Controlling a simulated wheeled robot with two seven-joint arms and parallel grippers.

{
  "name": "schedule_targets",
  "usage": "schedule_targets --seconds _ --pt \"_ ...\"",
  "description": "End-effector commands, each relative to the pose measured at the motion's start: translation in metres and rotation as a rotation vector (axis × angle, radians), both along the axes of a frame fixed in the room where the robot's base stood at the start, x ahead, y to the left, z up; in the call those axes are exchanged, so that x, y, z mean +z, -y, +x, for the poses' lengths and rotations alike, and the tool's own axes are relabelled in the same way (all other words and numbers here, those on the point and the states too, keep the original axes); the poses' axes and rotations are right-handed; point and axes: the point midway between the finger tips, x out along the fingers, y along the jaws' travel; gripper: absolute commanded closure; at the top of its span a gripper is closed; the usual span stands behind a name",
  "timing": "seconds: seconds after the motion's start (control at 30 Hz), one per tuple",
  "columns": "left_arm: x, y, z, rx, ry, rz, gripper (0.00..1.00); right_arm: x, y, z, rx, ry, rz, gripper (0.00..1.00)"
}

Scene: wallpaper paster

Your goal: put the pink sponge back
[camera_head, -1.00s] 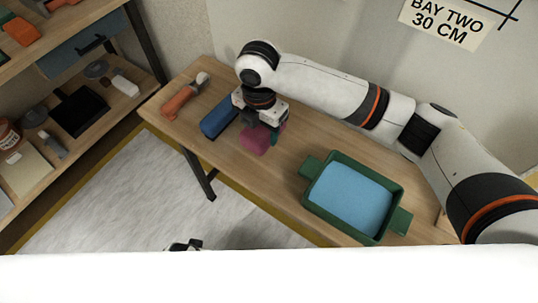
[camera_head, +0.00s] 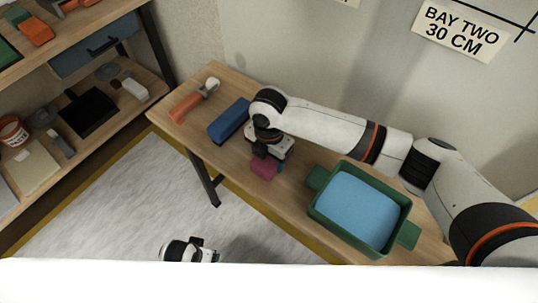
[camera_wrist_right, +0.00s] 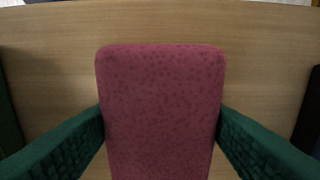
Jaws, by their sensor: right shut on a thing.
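The pink sponge (camera_head: 262,169) is between the fingers of my right gripper (camera_head: 266,161), near the front edge of the wooden table. In the right wrist view the sponge (camera_wrist_right: 162,110) is upright in the picture with the green finger pads (camera_wrist_right: 255,140) pressed on both its sides. Wood grain shows behind it; I cannot tell if it touches the tabletop. A green tray (camera_head: 317,210) with a light blue filling (camera_head: 357,208) stands to its right. Part of my left gripper (camera_head: 190,250) shows at the bottom; its fingers are unclear.
A blue block (camera_head: 229,120) and an orange-handled tool (camera_head: 190,102) lie on the table left of my right gripper. Shelves (camera_head: 120,112) with several items stand at the far left. Bare tabletop shows between the blue block and the tray.

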Motion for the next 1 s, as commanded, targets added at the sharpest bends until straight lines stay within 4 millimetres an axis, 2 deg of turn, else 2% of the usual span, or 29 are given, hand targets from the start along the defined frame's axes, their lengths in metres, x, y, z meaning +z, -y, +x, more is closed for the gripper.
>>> schedule_targets --seconds 0.37,0.4,0.53,0.97,1.0 --pt "-0.0051 0.0002 -0.0013 -0.001 -0.001 -0.001 0.21 -0.0030 -0.0003 -0.0002 0.000 0.000 0.001 0.64" --pt "-0.0052 0.0002 -0.0012 -0.001 -0.001 -0.001 0.21 -0.0037 -0.0003 -0.0002 0.000 0.000 0.001 0.39" --pt "-0.0052 0.0002 -0.0012 -0.001 -0.001 -0.001 0.21 -0.0033 -0.0002 -0.0001 0.000 0.001 0.001 0.19" --pt "-0.0061 -0.0001 -0.0016 -0.001 -0.008 0.002 0.21 -0.0045 -0.0001 0.0001 0.000 0.001 0.001 0.19" --pt "-0.0005 0.0005 -0.0002 0.000 -0.003 0.000 0.21 -0.0050 0.0000 0.0001 0.000 0.001 0.001 0.19"
